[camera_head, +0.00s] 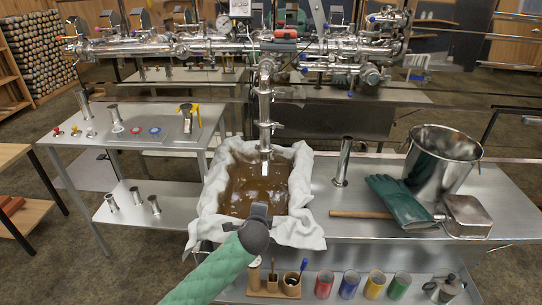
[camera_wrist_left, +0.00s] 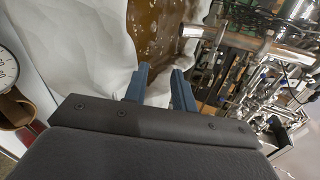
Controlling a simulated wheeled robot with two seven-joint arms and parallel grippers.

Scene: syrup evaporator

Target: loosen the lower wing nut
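A steel vertical pipe (camera_head: 265,105) hangs over the cloth-lined pan of brown liquid. Its lower clamp (camera_head: 270,125) has a small part sticking out to the right; the wing nut itself is too small to make out. Another clamp (camera_head: 265,90) sits higher on the pipe. My left gripper (camera_head: 258,210) is at the pan's front edge, below and in front of the pipe. In the left wrist view its two blue fingers (camera_wrist_left: 160,70) are apart with nothing between them. My right gripper is not in view.
The pan's white cloth (camera_head: 300,185) drapes over its rim. To the right stand a steel tube (camera_head: 342,165), a green glove (camera_head: 400,205), a long-handled scoop (camera_head: 466,215) and a bucket (camera_head: 440,160). A side table (camera_head: 75,150) with small fittings is at left.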

